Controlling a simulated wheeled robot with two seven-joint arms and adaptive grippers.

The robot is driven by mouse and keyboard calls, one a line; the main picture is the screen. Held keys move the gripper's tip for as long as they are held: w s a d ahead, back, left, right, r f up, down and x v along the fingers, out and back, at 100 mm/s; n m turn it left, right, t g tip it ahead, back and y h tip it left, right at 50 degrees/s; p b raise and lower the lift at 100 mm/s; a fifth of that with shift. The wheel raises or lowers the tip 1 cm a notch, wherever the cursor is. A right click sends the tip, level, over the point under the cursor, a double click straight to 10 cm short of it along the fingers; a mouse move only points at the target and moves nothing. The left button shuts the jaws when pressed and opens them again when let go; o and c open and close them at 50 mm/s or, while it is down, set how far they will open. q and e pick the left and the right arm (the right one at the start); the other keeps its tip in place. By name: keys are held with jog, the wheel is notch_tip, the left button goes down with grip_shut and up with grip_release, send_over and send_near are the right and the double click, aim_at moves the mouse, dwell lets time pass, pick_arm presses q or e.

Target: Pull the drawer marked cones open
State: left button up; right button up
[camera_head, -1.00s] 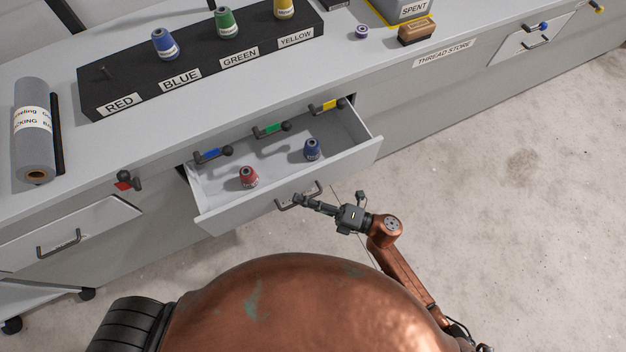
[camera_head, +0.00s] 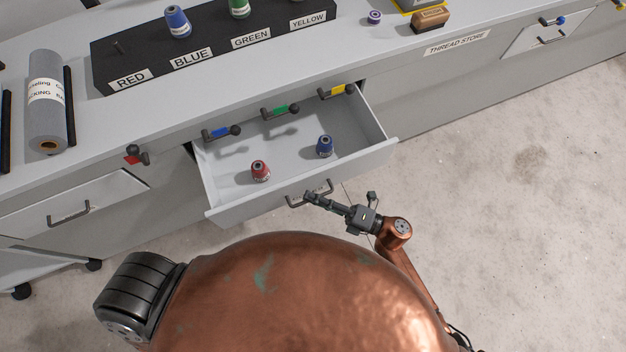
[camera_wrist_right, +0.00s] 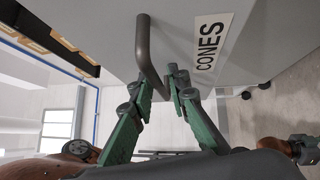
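The drawer marked cones (camera_head: 240,210) stands well out of the grey cabinet. Its dark handle (camera_head: 325,189) is on its front; in the head view the label there is mostly hidden. The CONES label (camera_wrist_right: 209,47) reads clearly in the right wrist view, beside the handle (camera_wrist_right: 146,50). A red cone (camera_head: 260,171) and a blue cone (camera_head: 324,147) stand upright in the drawer. My left gripper is out of view.
A black cone rack (camera_head: 215,58) and a grey roll (camera_head: 47,110) are on the worktop. Floor to the right is clear.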

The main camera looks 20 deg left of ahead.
jog(key=shift+o, duration=0.9)
jog(key=d+f, duration=0.1)
jog(key=d, duration=1)
jog(key=shift+s+d+f, duration=0.25)
jog(key=shift+s+d, duration=0.15)
